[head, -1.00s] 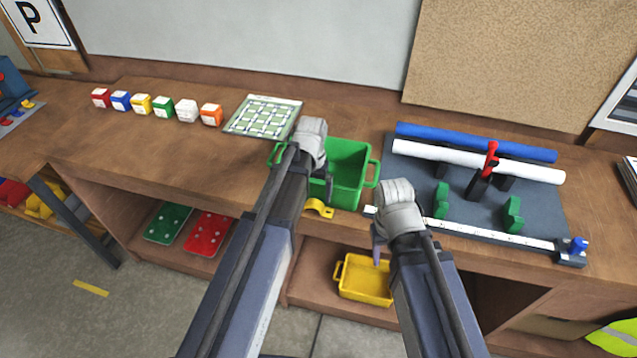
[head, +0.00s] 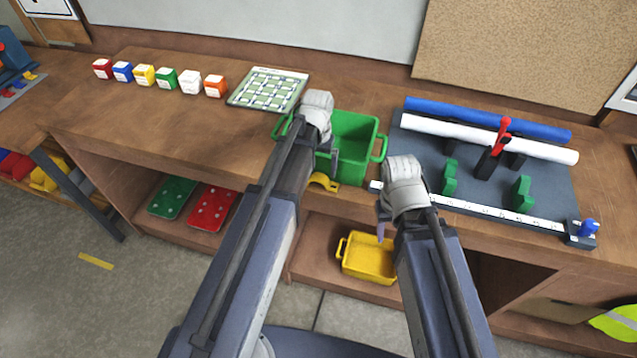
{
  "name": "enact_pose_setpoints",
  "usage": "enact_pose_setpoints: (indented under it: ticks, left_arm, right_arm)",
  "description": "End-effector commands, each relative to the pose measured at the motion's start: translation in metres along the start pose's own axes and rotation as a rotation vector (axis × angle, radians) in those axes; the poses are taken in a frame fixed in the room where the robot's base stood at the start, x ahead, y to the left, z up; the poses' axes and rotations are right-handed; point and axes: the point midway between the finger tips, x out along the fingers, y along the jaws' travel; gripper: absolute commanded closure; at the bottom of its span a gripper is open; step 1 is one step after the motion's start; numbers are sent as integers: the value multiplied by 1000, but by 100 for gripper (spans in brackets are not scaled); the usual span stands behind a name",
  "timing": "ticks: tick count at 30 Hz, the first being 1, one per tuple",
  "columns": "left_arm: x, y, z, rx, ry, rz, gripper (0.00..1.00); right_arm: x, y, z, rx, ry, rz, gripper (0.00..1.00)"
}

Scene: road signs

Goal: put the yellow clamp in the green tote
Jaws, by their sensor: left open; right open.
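The green tote (head: 356,152) stands on the bench, partly hidden behind my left arm. The yellow clamp (head: 325,182) lies at the bench's front edge, just in front of the tote; my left arm covers part of it. My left gripper (head: 330,150) is open and hangs over the left part of the tote, above and behind the clamp, with its fingers partly hidden. My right gripper (head: 383,222) is open and empty, to the right of the tote in front of the bench edge; its fingers are mostly hidden.
A jig board (head: 480,190) with blue and white tubes, green clips and a red-handled clamp fills the right side. Several coloured blocks (head: 166,79) and a green grid mat (head: 268,90) lie at the back left. A yellow bin (head: 368,262) and red and green plates sit on the lower shelf.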

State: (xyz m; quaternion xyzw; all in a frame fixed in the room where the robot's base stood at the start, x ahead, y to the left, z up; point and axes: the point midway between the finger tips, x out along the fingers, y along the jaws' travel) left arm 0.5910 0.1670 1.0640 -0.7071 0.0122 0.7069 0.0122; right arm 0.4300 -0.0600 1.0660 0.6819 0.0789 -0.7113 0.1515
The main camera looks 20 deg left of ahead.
Motion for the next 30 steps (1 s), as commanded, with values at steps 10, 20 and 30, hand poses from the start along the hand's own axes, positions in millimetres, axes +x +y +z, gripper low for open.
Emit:
enact_pose_setpoints:
  ticks: [10, 20, 30]
  left_arm:
    - [45, 2, -2, 0, 0, 0, 0]
    - [47, 2, -2, 0, 0, 0, 0]
    - [47, 2, -2, 0, 0, 0, 37]
  right_arm:
    - [45, -4, -3, -5, 0, 1, 50]
    - [47, -4, -3, -5, 0, 1, 50]
    - [47, -4, -3, -5, 0, 1, 50]
